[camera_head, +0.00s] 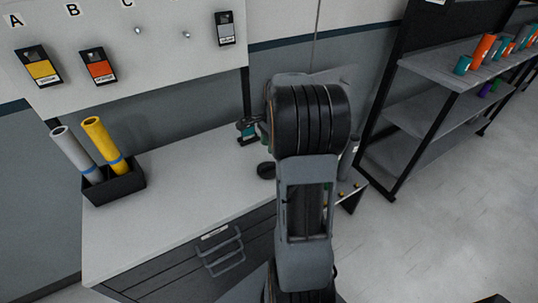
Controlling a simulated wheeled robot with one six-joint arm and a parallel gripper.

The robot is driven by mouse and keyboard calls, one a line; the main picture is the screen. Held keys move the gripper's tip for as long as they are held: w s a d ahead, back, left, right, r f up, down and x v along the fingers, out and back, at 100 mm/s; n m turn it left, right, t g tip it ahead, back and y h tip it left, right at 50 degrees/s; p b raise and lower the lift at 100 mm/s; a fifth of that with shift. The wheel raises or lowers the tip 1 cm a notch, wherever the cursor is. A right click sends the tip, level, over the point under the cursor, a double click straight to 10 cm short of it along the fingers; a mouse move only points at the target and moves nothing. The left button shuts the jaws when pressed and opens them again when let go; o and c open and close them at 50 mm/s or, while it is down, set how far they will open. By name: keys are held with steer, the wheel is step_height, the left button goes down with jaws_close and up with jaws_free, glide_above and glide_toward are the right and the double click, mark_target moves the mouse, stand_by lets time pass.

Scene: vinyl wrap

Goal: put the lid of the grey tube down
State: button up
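The grey tube (76,155) leans in a black holder (118,187) at the left end of the table, beside a yellow tube (102,140) with a dark, open-looking top. I cannot make out a separate lid. My arm stands in the middle of the view, reaching over the table well to the right of the tubes. My gripper is hidden behind the arm, so its fingers and anything in them do not show.
A small teal and dark object (247,132) and a dark round object (265,170) are left of my arm. The white table (185,195) is clear between holder and arm. Shelves (440,95) with coloured rolls stand right. Yellow, orange and grey packs hang on the wall board.

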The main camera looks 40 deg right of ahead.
steer(key=s+a+r+n+t+h, duration=0.1)
steer(key=s+a+r+n, duration=0.1)
steer(key=a+r+n, duration=0.4)
steer(key=s+a+r+n+t, duration=0.1)
steer(key=s+a+n, duration=0.25)
steer(key=a, duration=0.45)
steer(key=s+a+n+t, duration=0.2)
steer(key=s+a+n, duration=0.4)
steer(key=n, duration=0.4)
steer(key=shift+s+a+f, duration=0.3)
steer(key=shift+a, duration=0.5)
